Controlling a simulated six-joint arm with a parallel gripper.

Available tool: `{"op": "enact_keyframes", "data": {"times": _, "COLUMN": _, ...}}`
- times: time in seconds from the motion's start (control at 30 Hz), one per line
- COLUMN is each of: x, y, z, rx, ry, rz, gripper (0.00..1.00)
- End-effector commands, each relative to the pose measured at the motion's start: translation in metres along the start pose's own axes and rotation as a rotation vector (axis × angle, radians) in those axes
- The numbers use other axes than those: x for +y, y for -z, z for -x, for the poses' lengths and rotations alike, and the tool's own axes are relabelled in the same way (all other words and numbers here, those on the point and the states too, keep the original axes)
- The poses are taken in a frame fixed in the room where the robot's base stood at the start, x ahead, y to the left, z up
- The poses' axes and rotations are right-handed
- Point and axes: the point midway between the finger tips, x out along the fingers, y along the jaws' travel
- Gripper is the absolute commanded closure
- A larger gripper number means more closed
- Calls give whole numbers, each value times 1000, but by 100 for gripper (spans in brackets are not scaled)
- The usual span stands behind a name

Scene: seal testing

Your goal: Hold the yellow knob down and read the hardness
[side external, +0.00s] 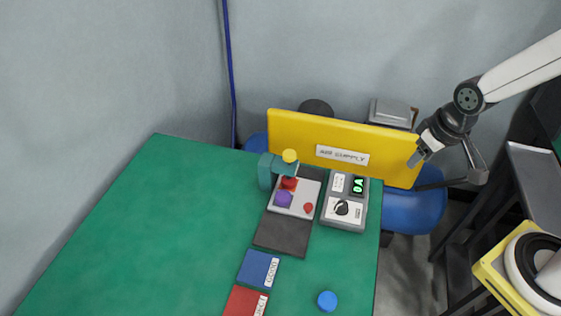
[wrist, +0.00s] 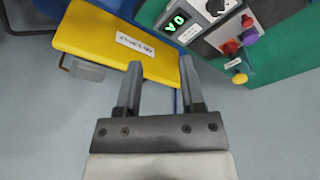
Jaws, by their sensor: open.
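The yellow knob (side external: 290,156) tops a teal press arm (side external: 266,171) on a small tester at the back right of the green table. The knob also shows in the wrist view (wrist: 240,78), to the right of my gripper. A red part (side external: 289,183) and a purple part (side external: 284,199) sit under the press arm. Beside it, a grey box with a dial (side external: 346,204) carries a green lit display (side external: 358,185), which seems to read "0A". My gripper (side external: 417,160) is open and empty, off the table's right side; it also shows in the wrist view (wrist: 161,73).
A yellow "AIR SUPPLY" panel (side external: 290,126) stands along the table's back edge. In front of the tester are a dark pad (side external: 283,235), a blue labelled tile (side external: 258,268), a red one (side external: 245,302) and a blue disc (side external: 327,300). The table's left is clear.

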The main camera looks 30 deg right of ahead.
Motion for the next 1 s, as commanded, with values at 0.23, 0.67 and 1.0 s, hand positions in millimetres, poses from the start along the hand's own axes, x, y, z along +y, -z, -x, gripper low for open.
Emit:
{"op": "enact_keyframes", "data": {"times": 0.23, "x": -4, "y": 11, "z": 1, "rx": -5, "ry": 3, "rz": -24, "gripper": 100}}
{"op": "enact_keyframes", "data": {"times": 0.67, "x": -35, "y": 77, "z": 5, "rx": -50, "ry": 12, "rz": -209, "gripper": 100}}
{"op": "enact_keyframes", "data": {"times": 1.0, "x": -76, "y": 134, "z": 10, "rx": -98, "ry": 3, "rz": -397, "gripper": 100}}
